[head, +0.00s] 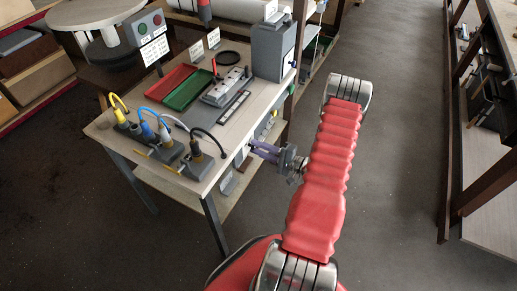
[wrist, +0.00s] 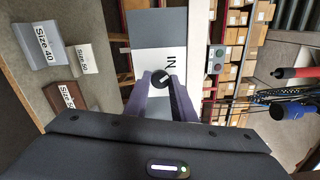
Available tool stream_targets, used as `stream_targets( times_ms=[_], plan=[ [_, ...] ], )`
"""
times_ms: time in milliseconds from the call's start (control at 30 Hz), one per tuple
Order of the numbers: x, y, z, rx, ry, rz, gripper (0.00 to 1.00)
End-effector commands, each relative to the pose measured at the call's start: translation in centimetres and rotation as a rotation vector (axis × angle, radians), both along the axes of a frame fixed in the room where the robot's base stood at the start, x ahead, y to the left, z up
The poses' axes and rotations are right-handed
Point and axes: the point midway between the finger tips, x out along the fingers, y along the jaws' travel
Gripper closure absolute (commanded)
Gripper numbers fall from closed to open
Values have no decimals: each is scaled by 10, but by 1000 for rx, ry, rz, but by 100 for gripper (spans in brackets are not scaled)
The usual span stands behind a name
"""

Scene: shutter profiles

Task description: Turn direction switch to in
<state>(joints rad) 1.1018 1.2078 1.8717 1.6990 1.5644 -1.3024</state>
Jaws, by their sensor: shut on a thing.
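The direction switch is a small round black knob (wrist: 161,79) with a white mark on its face, in the middle of the wrist view. It sits in front of a white label plate (wrist: 172,59) with the word "IN" turned sideways. My gripper (head: 257,150) has purple fingers, which point at the table's right edge in the head view. In the wrist view my gripper (wrist: 160,84) is shut on the knob, one finger on each side. The exact direction of the white mark is hard to tell. The knob is not clearly visible in the head view.
The workbench (head: 232,122) carries a green tray (head: 189,92), a red tray (head: 170,83), a grey box (head: 272,50) and several cabled grey fixtures at its front left. A push-button box (head: 144,27) stands behind. Open floor (head: 390,130) lies right of the bench, before another rack.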

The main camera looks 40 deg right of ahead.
Motion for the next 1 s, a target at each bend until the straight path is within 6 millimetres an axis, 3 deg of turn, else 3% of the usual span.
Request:
stream_targets(
  times_ms=[333,867,900,1000],
  plan=[
    [-1,6,-3,-171,-56,10,99],
    [-2,6,-4,-205,-65,10,99],
    [-2,6,-4,-205,-65,10,76],
    [-1,5,-4,-206,-66,9,69]
  ],
)
